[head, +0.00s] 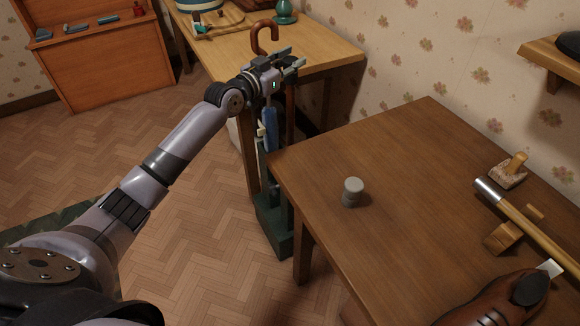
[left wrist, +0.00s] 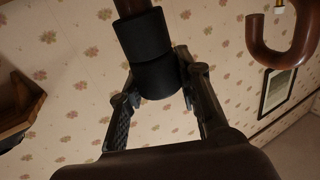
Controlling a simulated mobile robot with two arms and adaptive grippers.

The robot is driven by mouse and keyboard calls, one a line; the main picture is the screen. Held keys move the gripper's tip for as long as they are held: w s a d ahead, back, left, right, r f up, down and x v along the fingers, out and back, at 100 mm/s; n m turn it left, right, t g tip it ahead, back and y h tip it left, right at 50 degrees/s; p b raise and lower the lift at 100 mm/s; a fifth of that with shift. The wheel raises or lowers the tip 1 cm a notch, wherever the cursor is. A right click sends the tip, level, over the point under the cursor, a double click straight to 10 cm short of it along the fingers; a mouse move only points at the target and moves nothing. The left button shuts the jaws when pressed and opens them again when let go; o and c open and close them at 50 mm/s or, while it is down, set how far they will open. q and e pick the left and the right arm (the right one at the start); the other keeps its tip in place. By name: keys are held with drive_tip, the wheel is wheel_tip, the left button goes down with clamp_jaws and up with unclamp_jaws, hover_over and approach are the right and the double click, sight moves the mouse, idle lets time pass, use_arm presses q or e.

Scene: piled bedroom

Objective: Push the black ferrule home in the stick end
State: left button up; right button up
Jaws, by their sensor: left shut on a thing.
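My left gripper (head: 290,64) is over the dark green stand (head: 272,228) between the two tables. In the left wrist view, its two fingers (left wrist: 158,85) are shut on the black ferrule (left wrist: 157,78) from either side. The ferrule shows as two black sections, slightly out of line, at the end of a dark brown stick (left wrist: 130,8). Whether any gap is left at the joint, I cannot tell. In the head view a brown stick (head: 290,105) runs down from the gripper into the stand; the gripper hides the ferrule there. My right gripper is not in view.
A curved brown cane handle (head: 264,36) rises close beside the gripper; it also shows in the wrist view (left wrist: 285,50). A blue item (head: 271,130) stands below. The dark table (head: 400,150) holds a grey cylinder (head: 352,191), hammer (head: 525,225), brush (head: 509,172) and shoe (head: 500,303).

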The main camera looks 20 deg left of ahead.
use_arm(q)
drive_tip(key=shift+s+f, duration=0.1)
drive_tip(key=shift+f, duration=0.3)
drive_tip(key=o, duration=1.2)
drive_tip(key=shift+d+f, duration=0.1)
drive_tip(key=o, duration=0.4)
drive_tip(key=shift+c, duration=0.5)
